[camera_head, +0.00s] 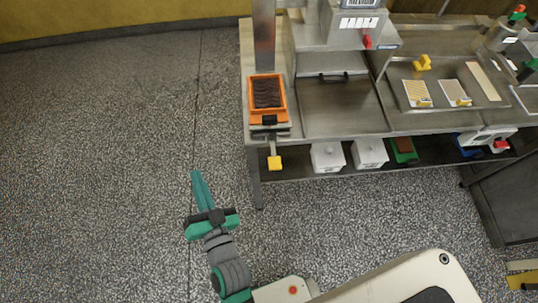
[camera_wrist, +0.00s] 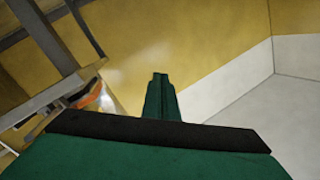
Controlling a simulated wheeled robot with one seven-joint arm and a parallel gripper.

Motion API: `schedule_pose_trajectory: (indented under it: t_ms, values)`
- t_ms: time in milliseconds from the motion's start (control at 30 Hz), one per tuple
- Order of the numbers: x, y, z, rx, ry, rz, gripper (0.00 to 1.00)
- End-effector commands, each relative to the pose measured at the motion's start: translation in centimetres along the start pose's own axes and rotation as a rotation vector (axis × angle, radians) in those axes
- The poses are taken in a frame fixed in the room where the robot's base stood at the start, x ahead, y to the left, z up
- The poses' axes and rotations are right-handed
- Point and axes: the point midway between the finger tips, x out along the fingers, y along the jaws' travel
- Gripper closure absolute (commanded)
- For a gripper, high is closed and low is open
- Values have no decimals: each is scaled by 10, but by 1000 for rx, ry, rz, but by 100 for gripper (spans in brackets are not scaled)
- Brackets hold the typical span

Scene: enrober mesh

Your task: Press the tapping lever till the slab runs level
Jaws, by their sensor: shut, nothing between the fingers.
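The tapping lever (camera_head: 274,162) has a yellow end and sticks out over the front edge of the bench at its left end. Behind it, a dark ridged slab (camera_head: 266,93) lies in an orange frame (camera_head: 282,119). Whether the slab's surface is level cannot be told at this size. My gripper (camera_head: 197,174) is green and shut, with nothing in it. It is over the floor, left of the lever and apart from it. In the wrist view the shut fingers (camera_wrist: 160,78) point toward a yellow wall.
A steel bench (camera_head: 340,122) runs to the right, with a tray (camera_head: 440,108) holding pale cards and a yellow piece. White boxes (camera_head: 328,156) and a green box (camera_head: 404,151) are on the lower shelf. The speckled floor (camera_head: 100,150) on the left is clear.

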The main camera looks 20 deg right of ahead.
Motion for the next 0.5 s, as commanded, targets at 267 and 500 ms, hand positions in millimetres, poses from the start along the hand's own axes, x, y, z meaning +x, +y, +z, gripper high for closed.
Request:
schedule_pose_trajectory:
  t_ms: [267, 500]
  values:
    - [-102, 51, 26, -228, -82, 123, 100]
    - [-176, 75, 22, -451, -157, 140, 100]
